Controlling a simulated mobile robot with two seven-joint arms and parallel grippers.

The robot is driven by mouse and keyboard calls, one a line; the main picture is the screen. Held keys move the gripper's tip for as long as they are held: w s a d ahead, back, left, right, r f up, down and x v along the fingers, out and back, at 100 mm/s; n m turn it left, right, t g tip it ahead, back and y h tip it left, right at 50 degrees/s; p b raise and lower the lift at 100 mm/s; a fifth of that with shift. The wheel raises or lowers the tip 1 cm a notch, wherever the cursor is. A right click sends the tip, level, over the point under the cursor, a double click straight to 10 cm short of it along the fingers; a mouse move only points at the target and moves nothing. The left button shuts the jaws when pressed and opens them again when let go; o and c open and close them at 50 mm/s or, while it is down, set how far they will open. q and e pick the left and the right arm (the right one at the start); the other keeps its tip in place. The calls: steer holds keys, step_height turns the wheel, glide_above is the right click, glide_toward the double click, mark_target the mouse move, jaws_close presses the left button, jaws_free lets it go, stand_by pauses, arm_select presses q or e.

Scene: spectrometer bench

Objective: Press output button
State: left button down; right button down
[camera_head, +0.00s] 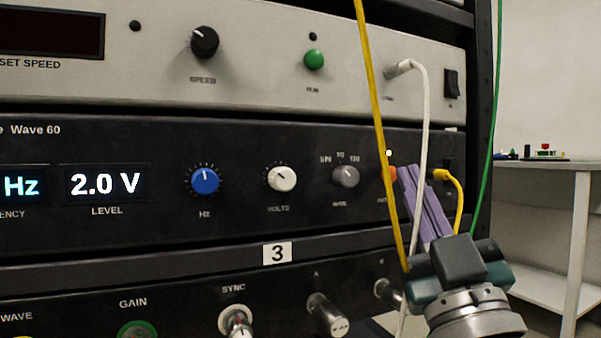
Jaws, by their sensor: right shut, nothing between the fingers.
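The output button (390,173) is a small orange knob at the right of the black "Wave 60" unit (120,222). It is partly hidden by the yellow cable and my fingers, and the label under it is mostly covered. A small white light (388,153) glows just above it. My right gripper (405,173) comes in from the lower right with its purple fingers shut and empty. Its fingertips are right at the button's right side; I cannot tell whether they touch it. My left gripper is not in view.
A yellow cable (372,90) and a white cable (425,110) hang in front of the panel beside my fingers. A yellow plug (440,174) sits just right of them. Blue (205,181), white (281,178) and grey (345,175) knobs lie left. A bench (545,165) stands behind right.

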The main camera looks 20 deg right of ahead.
stand_by(0.4)
steer(key=shift+w, duration=0.5)
stand_by(0.3)
steer(key=shift+s, duration=0.5)
